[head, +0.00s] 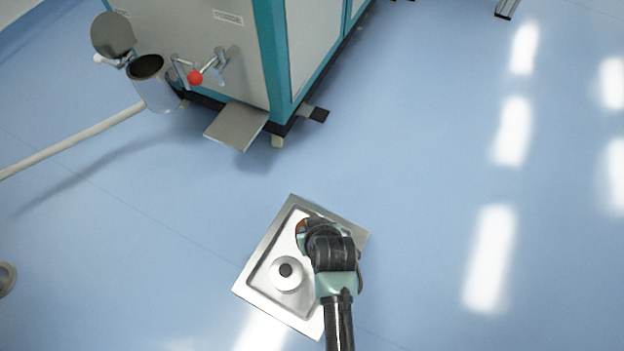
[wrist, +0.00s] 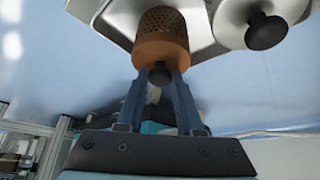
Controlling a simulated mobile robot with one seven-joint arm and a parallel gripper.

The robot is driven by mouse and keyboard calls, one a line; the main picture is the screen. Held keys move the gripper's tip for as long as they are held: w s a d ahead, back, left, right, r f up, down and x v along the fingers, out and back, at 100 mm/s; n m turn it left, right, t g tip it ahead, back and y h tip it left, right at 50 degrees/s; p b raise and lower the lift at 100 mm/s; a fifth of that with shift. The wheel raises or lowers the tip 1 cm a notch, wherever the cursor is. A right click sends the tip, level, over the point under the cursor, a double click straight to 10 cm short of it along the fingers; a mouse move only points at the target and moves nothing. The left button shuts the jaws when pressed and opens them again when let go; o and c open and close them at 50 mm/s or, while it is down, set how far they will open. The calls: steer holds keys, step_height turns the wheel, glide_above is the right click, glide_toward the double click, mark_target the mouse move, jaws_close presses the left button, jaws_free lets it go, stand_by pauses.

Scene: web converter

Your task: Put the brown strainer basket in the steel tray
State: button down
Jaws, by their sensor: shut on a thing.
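The brown strainer basket (wrist: 162,38) has a perforated upper part and a black knob (wrist: 160,74). My gripper (wrist: 158,84) is shut on the knob, with a finger on each side. In the head view only a sliver of the brown basket (head: 301,228) shows beside my gripper (head: 308,236), which covers the rest. The steel tray (head: 266,246) is a square with a sunken basin, on the floor under my gripper. The basket is over the tray's far part; I cannot tell whether it touches the bottom. The tray also shows in the wrist view (wrist: 112,14).
A round steel lid with a black knob (head: 286,271) sits in the tray, left of my gripper and close to the basket. A grey and teal machine (head: 240,60) with a metal flap (head: 237,127) stands behind. The blue floor to the right is clear.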

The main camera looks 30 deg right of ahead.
steer(key=c, duration=0.6)
jaws_free()
steer(key=shift+o, duration=0.2)
steer(key=shift+r, duration=0.25)
steer(key=p+v, duration=0.8)
steer(key=v, duration=0.3)
steer(key=shift+s+r, duration=0.25)
steer(key=shift+r, duration=0.05)
